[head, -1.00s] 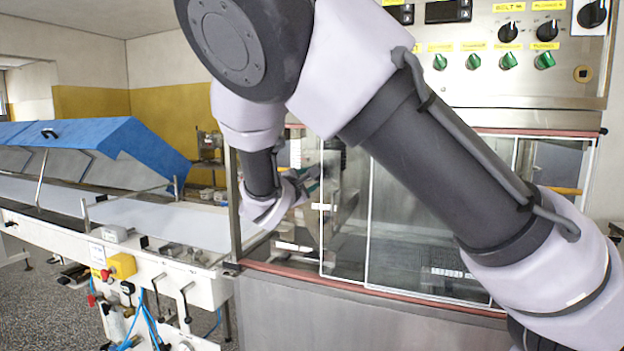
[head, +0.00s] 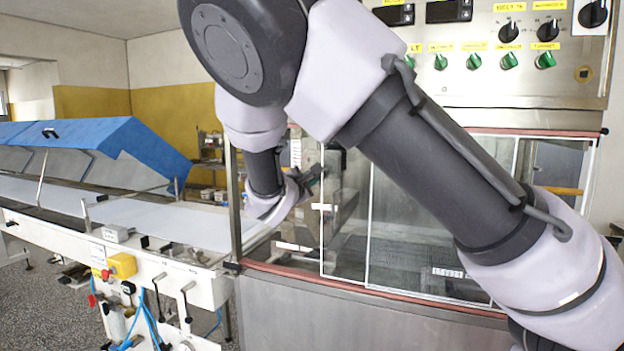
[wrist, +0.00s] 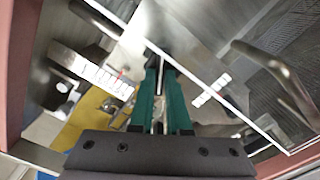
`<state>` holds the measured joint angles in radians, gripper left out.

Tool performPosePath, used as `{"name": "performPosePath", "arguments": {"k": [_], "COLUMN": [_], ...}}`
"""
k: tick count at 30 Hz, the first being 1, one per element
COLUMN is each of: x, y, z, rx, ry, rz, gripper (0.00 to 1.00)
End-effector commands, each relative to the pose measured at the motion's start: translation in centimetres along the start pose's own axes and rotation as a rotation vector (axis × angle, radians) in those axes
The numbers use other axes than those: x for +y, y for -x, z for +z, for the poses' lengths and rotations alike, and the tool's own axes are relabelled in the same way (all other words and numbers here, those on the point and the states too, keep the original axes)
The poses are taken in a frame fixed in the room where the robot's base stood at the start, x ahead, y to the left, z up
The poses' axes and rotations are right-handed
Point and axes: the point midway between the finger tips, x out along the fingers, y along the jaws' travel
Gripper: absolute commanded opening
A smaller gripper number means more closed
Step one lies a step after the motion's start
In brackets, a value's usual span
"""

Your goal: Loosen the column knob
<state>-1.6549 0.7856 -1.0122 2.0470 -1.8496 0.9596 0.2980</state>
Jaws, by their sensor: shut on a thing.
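My gripper (wrist: 155,62) has two green fingers that reach away from the wrist and come close together at their tips. They are shut on a small dark part between the tips, which I take to be the column knob (wrist: 158,80). The fingers hide most of it, so its shape and any turning cannot be told. In the head view my gripper (head: 313,177) is small and partly hidden by my wrist, at the left part of the machine's glazed front.
A metal bar with a marked scale (wrist: 105,80) lies left of the fingers. A clear panel edge (wrist: 262,135) and a curved metal handle (wrist: 272,68) are to the right. A control panel (head: 480,60) is above the glazed front; a conveyor (head: 150,222) with blue covers is left.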

Motion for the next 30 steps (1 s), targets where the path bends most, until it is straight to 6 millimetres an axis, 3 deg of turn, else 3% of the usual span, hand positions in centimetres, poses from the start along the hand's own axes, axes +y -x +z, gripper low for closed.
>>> {"name": "performPosePath", "arguments": {"k": [18,30], "x": [-0.36,-0.45], "y": [0.02,0.04], "z": [0.03,0.05], "rx": [0.002,0.002], "ry": [0.466,0.540], "rz": [-0.001,-0.002], "gripper": [0.00,0.00]}}
